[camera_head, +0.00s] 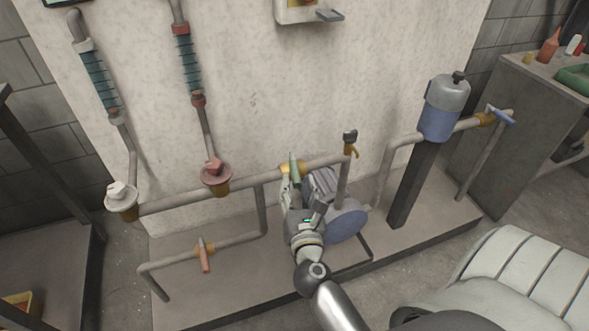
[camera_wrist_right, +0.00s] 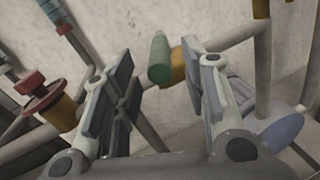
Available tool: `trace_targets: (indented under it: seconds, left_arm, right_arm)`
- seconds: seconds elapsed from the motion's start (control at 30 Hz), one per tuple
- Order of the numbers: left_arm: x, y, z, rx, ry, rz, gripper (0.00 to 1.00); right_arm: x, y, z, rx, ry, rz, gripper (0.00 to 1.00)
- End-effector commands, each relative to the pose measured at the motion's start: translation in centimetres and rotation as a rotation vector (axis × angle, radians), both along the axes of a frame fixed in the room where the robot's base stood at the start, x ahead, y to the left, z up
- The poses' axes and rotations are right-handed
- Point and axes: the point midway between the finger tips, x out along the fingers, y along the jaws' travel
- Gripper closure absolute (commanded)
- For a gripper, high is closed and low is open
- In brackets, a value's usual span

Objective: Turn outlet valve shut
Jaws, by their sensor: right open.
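A green valve handle (camera_head: 294,168) sits on a brass valve body on the upper horizontal pipe. In the right wrist view the green handle (camera_wrist_right: 160,58) stands upright between my two fingers, with the brass body (camera_wrist_right: 176,70) behind it. My right gripper (camera_head: 287,188) is open and close in front of this valve; contact is not visible. A red-orange handle (camera_head: 204,255) is on the lower pipe at the left, and a blue handle (camera_head: 502,116) is on the pipe at the right. I see no label telling which is the outlet valve. My left gripper is not in view.
A pump with a blue round face (camera_head: 345,222) sits just right of my right gripper. A blue-grey canister (camera_head: 442,108) stands on a dark post. A white knob (camera_head: 121,196) and a red knob (camera_head: 214,174) are at the left. The wall panel (camera_head: 270,100) is close behind the pipes.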

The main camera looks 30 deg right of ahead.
Motion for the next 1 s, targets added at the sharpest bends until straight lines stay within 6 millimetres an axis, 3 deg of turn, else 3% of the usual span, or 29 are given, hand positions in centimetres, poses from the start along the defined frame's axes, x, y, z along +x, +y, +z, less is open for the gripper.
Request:
trace_targets:
  seconds: [0.3, 0.77, 1.0]
  left_arm:
    - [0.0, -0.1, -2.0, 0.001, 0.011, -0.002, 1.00]
    - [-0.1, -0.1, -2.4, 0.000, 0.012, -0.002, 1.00]
    - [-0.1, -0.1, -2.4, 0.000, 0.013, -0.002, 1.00]
  right_arm:
    - [4.4, -2.2, 0.1, -0.003, 0.000, 0.001, 0.59]
    - [5.4, -2.8, 0.0, -0.003, 0.001, 0.000, 0.59]
    - [5.4, -2.7, 0.0, -0.004, 0.002, 0.000, 0.88]
